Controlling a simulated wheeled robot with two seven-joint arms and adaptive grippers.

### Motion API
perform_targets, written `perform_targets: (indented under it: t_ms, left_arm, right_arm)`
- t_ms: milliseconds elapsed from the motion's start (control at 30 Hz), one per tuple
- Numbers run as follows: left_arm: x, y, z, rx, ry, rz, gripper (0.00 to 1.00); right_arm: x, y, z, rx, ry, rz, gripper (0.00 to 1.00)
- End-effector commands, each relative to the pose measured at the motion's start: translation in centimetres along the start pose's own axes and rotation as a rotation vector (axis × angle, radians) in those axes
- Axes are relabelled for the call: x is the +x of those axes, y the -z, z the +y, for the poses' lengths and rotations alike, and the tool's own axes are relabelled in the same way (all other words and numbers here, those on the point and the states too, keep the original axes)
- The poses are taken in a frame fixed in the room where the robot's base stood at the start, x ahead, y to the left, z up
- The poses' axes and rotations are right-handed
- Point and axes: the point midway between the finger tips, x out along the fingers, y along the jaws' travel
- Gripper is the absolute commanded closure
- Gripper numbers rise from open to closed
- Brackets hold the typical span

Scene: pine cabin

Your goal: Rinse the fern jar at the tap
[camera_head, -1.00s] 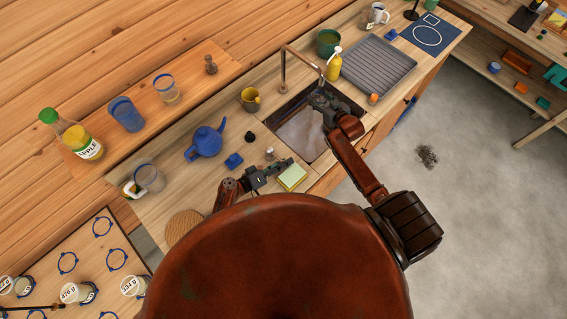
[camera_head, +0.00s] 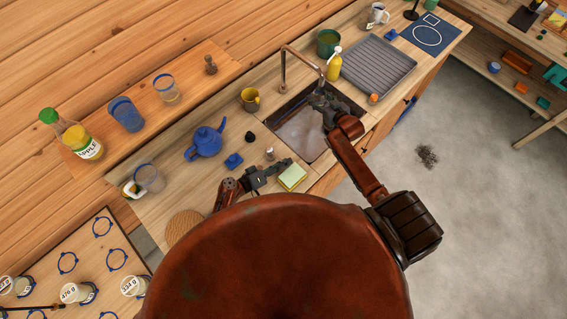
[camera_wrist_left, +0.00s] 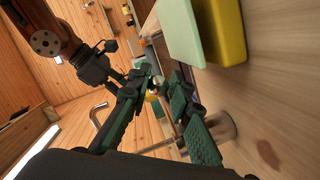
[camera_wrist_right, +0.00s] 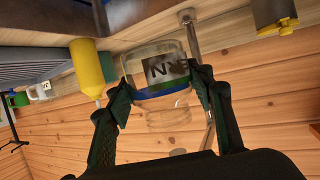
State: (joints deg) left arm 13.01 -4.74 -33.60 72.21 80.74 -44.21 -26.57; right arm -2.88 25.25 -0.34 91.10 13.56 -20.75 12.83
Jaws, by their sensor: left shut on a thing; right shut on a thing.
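The fern jar (camera_wrist_right: 157,78) is clear glass with a blue band and a dark label, partly readable as "RN". My right gripper (camera_wrist_right: 158,92) is shut around it. In the head view, my right gripper (camera_head: 322,97) is over the sink (camera_head: 300,133), close to the spout of the tap (camera_head: 284,68). The jar is hard to make out there, and I see no water stream. My left gripper (camera_head: 282,166) is low over the counter, beside the sponge (camera_head: 292,177). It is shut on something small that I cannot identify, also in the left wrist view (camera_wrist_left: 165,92).
A yellow soap bottle (camera_head: 334,66) and a ribbed drying rack (camera_head: 378,67) stand right of the tap. A small grey cylinder (camera_head: 270,152) stands near my left gripper.

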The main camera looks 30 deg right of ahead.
Motion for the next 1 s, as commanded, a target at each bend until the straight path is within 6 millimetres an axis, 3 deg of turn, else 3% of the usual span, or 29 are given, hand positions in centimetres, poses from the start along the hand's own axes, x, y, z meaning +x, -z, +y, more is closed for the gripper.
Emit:
perform_targets:
  t_ms: [467, 1000]
  left_arm:
    - [-0.2, 0.0, -0.1, 0.013, -0.018, -0.031, 1.0]
    - [-2.5, -0.1, -0.8, 0.075, -0.161, -0.27, 1.0]
  right_arm:
    - [0.0, 0.1, 0.0, 0.0, 0.0, 0.001, 0.79]
    - [0.0, 0.1, 0.0, 0.0, 0.0, 0.001, 0.79]
